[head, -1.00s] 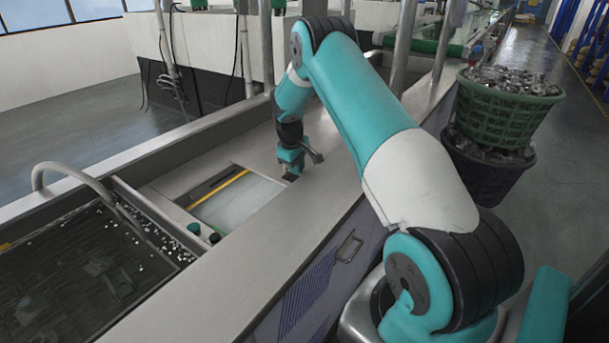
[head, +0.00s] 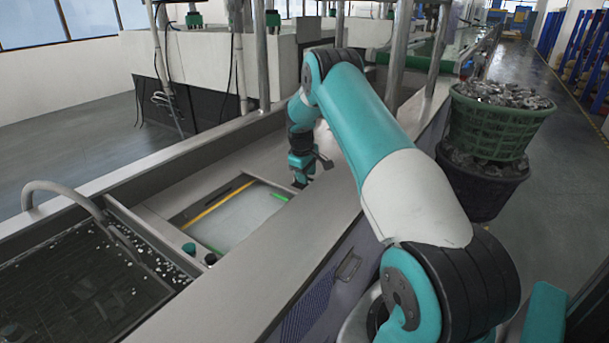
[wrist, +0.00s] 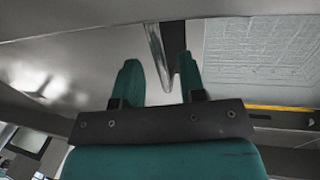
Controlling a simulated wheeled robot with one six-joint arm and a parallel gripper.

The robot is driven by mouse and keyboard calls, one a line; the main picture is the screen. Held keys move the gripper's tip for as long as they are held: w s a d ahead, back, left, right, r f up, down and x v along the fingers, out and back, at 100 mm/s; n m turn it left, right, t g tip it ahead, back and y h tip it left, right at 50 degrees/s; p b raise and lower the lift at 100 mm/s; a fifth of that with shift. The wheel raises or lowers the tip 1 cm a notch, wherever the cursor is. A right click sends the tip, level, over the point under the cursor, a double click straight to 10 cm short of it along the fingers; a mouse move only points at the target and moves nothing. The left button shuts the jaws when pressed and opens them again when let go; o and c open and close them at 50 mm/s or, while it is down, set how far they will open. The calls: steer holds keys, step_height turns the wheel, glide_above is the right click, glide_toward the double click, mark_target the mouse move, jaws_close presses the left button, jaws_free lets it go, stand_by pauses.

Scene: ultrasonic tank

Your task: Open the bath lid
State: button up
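The bath opening (head: 238,216) in the metal bench shows a pale, textured surface. I cannot tell whether this is the lid or the liquid. A yellow strip (head: 215,206) runs along its far left side and green marks show at its right edge. My gripper (head: 299,182) points down at the right end of the opening. In the wrist view, its two green fingers (wrist: 159,62) are apart. A thin metal edge piece (wrist: 159,55) shows between them, closer to the right finger, beside a dark gap. I see no clear grip on it.
A dark tank (head: 80,275) with a curved pipe (head: 65,190) lies at left. Two small knobs stand between it and the opening. Stacked baskets (head: 490,130) of metal parts stand at right. Upright posts (head: 395,60) rise behind my arm.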

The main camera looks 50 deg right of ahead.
steer(key=a+r, duration=0.3)
steer(key=r, duration=1.4)
steer(key=shift+s+a+b, duration=0.2)
steer(key=shift+s+b, duration=0.1)
steer(key=shift+b, duration=0.15)
steer(key=s+a+r+n+y+p, duration=0.1)
steer(key=s+a+r, duration=0.15)
steer(key=a, duration=0.55)
steer(key=s+a+r+n+t+y, duration=0.1)
steer(key=s+a+r, duration=0.15)
steer(key=a, duration=0.65)
steer(key=s+a+r+n+p, duration=0.15)
steer(key=a+r, duration=0.25)
steer(key=a, duration=0.4)
steer(key=s+a+n+y, duration=0.1)
steer(key=s+a+y, duration=0.1)
steer(key=s+a, duration=0.7)
steer(key=s+a+r+g+y+p, duration=0.1)
steer(key=s+a+y, duration=0.1)
steer(key=s+a, duration=0.7)
steer(key=s, duration=0.8)
steer(key=shift+a+n, duration=0.35)
